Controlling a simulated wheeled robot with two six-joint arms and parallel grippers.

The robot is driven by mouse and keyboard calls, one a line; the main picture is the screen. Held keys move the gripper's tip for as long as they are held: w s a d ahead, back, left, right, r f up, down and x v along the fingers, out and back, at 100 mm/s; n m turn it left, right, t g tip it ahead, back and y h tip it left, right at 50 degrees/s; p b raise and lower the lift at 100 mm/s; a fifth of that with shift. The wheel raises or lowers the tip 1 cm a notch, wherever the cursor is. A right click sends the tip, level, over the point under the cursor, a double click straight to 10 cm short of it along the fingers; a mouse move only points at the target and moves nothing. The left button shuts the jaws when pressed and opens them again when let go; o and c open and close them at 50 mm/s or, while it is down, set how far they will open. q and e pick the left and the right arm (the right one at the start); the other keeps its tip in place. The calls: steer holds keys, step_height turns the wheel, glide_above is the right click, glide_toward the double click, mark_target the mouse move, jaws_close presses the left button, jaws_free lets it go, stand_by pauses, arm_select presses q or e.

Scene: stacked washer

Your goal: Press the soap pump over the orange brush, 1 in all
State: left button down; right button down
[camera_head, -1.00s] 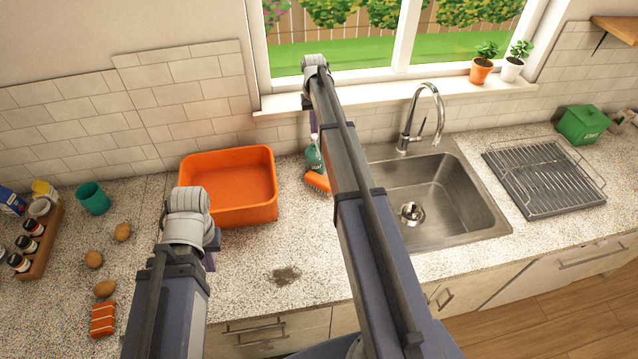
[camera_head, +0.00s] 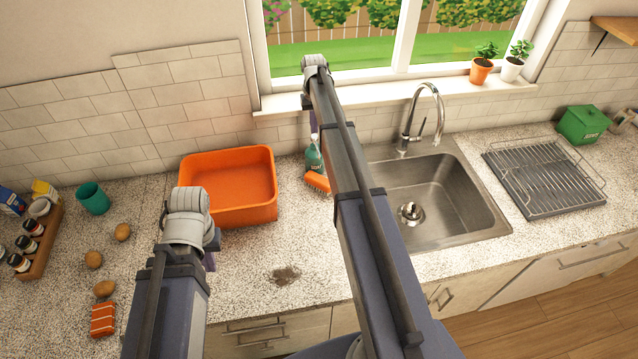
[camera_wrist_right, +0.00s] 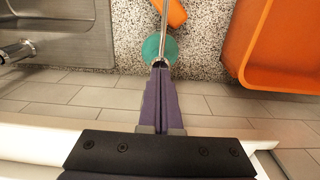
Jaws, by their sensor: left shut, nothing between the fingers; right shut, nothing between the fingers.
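The soap pump (camera_head: 314,157) is a teal bottle on the counter, left of the sink and partly hidden by my right arm. In the right wrist view its teal body (camera_wrist_right: 152,48) and metal spout (camera_wrist_right: 164,22) show. The orange brush (camera_head: 316,181) lies just in front of it; its end (camera_wrist_right: 175,12) is under or beside the spout. My right gripper (camera_wrist_right: 160,66) is shut and empty, its fingertips at the pump's head; I cannot tell if they touch. My left gripper (camera_head: 209,261) is mostly hidden behind its wrist, over the counter in front of the orange basin.
The orange basin (camera_head: 228,213) stands left of the pump, the sink (camera_head: 440,200) and faucet (camera_head: 404,140) right of it. The tiled wall (camera_wrist_right: 100,92) and window sill are close behind. A teal cup (camera_head: 93,198), potatoes, a sponge (camera_head: 103,319) and spice rack are at left.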

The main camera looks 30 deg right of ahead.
mark_target(314, 136)
steer(key=shift+f, duration=0.15)
steer(key=shift+f+b, duration=1.4)
steer(key=shift+b, duration=0.15)
steer(key=shift+r, duration=0.2)
steer(key=shift+r+p, duration=1.35)
steer(key=shift+p, duration=0.2)
step_height(314, 136, up, 6)
steer(key=p, duration=0.6)
